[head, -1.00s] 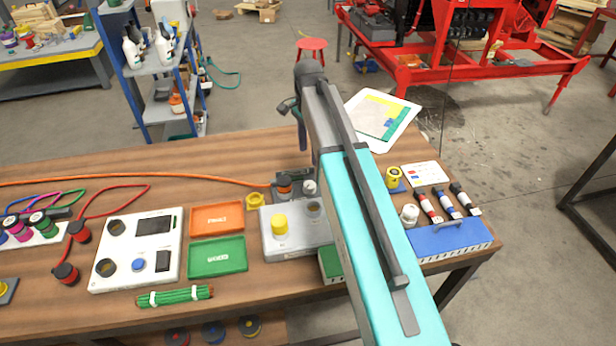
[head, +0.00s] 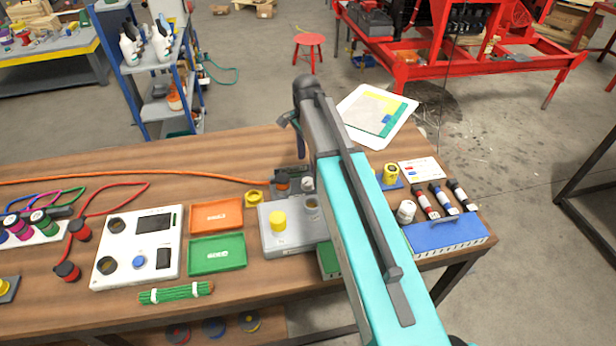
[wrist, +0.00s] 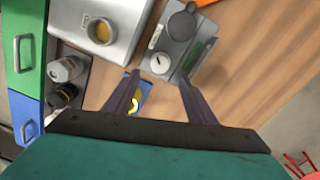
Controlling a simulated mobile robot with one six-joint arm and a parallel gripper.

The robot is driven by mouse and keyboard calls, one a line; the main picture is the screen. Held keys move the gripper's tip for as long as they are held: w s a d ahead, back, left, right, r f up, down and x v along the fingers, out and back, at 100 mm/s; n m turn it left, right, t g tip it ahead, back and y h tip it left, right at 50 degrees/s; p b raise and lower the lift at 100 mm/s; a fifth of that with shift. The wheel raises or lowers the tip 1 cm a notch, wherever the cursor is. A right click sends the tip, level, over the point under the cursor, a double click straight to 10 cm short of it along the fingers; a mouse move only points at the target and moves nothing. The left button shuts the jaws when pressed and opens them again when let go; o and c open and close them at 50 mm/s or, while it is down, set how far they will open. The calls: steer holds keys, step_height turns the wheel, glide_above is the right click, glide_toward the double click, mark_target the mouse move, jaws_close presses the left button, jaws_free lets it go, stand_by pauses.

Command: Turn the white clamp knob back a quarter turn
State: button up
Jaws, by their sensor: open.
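The white clamp knob (wrist: 160,63) is a small round knob on a grey clamp fixture (wrist: 207,40), next to a dark round part (wrist: 183,24). In the head view the knob (head: 308,183) shows just left of my arm, behind the grey box. My gripper (wrist: 158,80) is open and empty, its two dark fingers pointing toward the fixture. In the wrist view the knob appears between and slightly beyond the fingertips, nearer the left one. I see no contact, and cannot tell the height gap. In the head view my arm hides part of this area.
A grey box (head: 268,241) with a yellow knob (head: 278,220) stands in front of the fixture. An orange cable (head: 150,175) runs left. A blue plate with a yellow part (wrist: 131,107) lies by the left finger. Bare wood (wrist: 265,60) is free right of the fixture.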

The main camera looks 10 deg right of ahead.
mark_target(308, 181)
steer(key=shift+s+f+p, duration=0.15)
steer(key=shift+f+p, duration=1.1)
steer(key=shift+f, duration=3.35)
steer(key=c, duration=0.9)
steer(key=shift+d, duration=0.25)
steer(key=shift+c, duration=0.7)
steer(key=shift+a, duration=0.15)
